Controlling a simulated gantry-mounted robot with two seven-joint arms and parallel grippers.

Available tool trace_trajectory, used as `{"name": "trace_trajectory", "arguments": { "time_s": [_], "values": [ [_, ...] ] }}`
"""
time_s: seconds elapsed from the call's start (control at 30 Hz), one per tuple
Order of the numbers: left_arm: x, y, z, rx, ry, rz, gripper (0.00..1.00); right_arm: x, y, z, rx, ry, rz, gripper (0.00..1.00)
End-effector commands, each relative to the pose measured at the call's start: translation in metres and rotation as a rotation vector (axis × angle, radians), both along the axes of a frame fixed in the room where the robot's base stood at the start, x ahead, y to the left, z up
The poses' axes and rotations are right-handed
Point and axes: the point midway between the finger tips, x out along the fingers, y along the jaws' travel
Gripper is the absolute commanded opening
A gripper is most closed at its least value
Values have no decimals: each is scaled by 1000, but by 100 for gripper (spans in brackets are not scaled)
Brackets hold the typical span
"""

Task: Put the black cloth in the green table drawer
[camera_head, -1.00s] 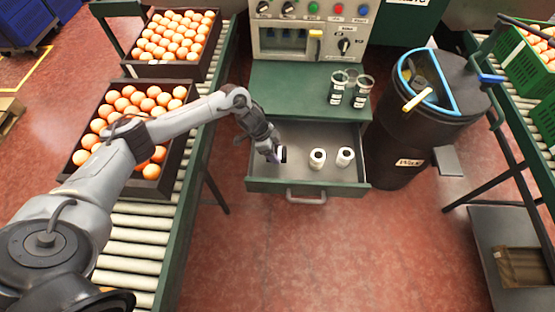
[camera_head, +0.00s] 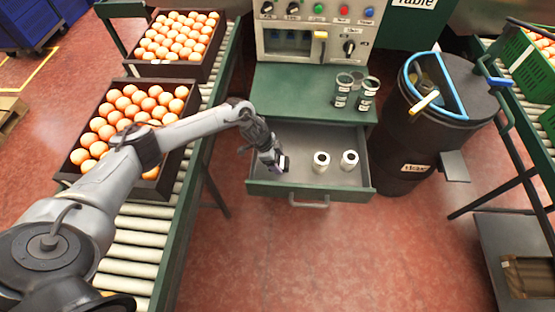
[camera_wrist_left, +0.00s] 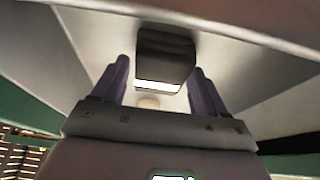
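The green table's drawer (camera_head: 345,191) is pulled open, and its pale inside shows. My left gripper (camera_head: 280,164) points down into the left part of the drawer. In the left wrist view its two purple fingers stand apart, so it is open. In the head view only a small dark patch shows beside the fingers. My right gripper is not in view.
Two white cylinders (camera_head: 320,162) stand in the drawer to the right of my gripper. Glass jars (camera_head: 343,90) stand on the green tabletop (camera_head: 290,95). A black bin (camera_head: 405,150) is right of the drawer. Orange crates (camera_head: 130,125) rest on the left conveyor. Floor in front is clear.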

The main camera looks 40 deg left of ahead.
Motion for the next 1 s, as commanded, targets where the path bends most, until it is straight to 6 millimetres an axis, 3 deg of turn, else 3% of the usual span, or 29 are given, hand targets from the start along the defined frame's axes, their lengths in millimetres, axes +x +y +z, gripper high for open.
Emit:
{"name": "trace_trajectory", "arguments": {
  "time_s": [0.1,0.47,0.67,1.0],
  "values": [
    [0,0,0,-1,1,0,90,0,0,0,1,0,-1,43],
    [0,0,4,0,0,-1,90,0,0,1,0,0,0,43],
    [-6,7,26,2,1,-1,90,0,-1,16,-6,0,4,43],
    [-20,25,83,1,0,-1,90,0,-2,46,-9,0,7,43]
  ]
}}
